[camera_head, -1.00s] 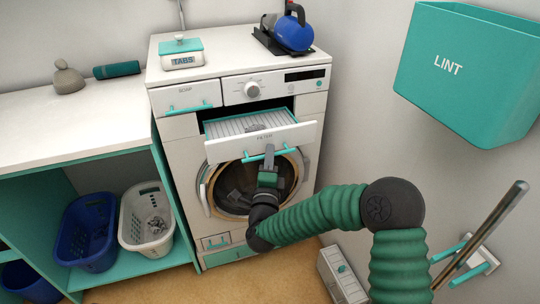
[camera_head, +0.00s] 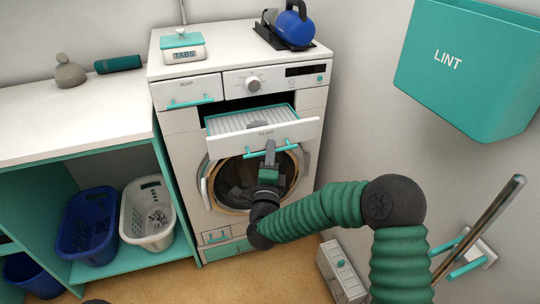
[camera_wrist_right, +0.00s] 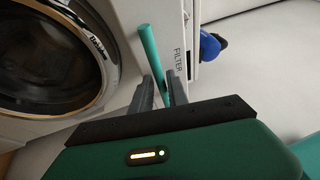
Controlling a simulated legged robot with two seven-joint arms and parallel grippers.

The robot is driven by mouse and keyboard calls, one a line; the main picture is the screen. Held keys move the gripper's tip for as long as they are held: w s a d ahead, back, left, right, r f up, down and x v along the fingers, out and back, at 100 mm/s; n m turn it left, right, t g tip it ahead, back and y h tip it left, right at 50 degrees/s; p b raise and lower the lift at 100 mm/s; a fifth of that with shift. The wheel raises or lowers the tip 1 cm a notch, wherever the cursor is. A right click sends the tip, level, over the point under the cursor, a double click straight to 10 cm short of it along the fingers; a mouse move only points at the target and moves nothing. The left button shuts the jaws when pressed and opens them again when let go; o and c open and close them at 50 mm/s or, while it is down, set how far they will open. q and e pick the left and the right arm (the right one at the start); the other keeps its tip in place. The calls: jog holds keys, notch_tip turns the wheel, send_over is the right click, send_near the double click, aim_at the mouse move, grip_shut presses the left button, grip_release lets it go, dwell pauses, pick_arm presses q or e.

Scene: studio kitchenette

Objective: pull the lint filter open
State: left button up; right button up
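The lint filter (camera_head: 240,119) is a drawer with a ribbed, teal-edged top and a white front marked FILTER. It stands well out of the white washing machine (camera_head: 185,135), below the control panel. Its teal bar handle (camera_head: 290,145) runs along the lower front; the handle (camera_wrist_right: 150,52) also shows in the right wrist view. My right gripper (camera_head: 270,153) is at the middle of the handle. In the right wrist view its two grey fingers (camera_wrist_right: 159,82) lie on either side of the bar and look closed on it. My left gripper is out of view.
A teal LINT bin (camera_head: 465,75) hangs on the right wall. A metal rod (camera_head: 480,228) and a white box (camera_head: 340,270) are at lower right. Blue (camera_head: 88,228) and white (camera_head: 135,232) baskets sit under the left counter. A blue appliance (camera_head: 293,28) stands on the machine.

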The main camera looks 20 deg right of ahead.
jog(key=v, duration=1.7)
jog(key=shift+w+f, duration=0.1)
jog(key=shift+f, duration=0.05)
